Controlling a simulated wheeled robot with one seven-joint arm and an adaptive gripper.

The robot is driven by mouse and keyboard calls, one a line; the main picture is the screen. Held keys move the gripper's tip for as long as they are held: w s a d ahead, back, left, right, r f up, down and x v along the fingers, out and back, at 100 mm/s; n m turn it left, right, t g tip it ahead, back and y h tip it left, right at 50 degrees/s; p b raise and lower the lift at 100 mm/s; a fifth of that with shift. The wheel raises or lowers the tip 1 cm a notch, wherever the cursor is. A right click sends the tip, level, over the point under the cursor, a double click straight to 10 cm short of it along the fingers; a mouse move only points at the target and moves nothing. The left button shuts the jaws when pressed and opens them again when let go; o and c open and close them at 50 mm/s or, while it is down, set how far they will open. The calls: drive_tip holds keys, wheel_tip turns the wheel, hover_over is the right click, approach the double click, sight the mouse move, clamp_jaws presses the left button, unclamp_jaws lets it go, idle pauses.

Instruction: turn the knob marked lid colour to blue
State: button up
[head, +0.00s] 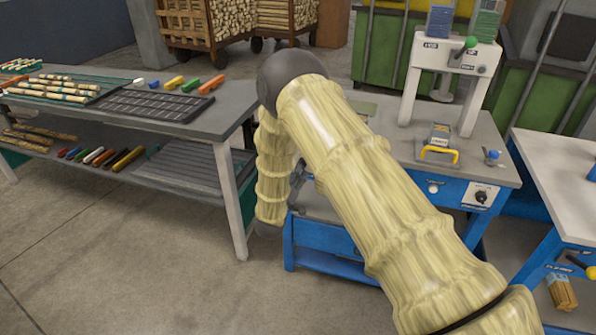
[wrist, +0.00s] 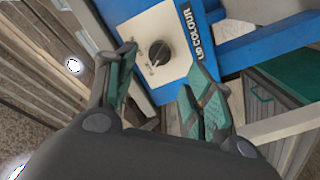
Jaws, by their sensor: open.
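In the wrist view, a dark round knob (wrist: 159,53) sits on a pale square plate (wrist: 140,32) on a blue panel. A label strip reading LID COLOUR (wrist: 195,38) runs beside the plate. Small marks around the knob are too small to read, so its setting cannot be told. My gripper (wrist: 162,60) is open, its green-padded fingers on either side of the knob in the picture, with nothing between them. The knob looks a little beyond the fingertips; contact cannot be made out. In the head view my arm hides much of the blue bench's left part.
The blue bench carries a yellow-handled item (head: 438,155) and a white press frame (head: 411,85). Another dark knob (head: 482,197) shows on its front; I cannot tell whether it is the same one. A grey table (head: 215,115) with sticks and trays stands left. Floor between is clear.

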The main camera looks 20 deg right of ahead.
drive_tip(key=shift+v, duration=2.4)
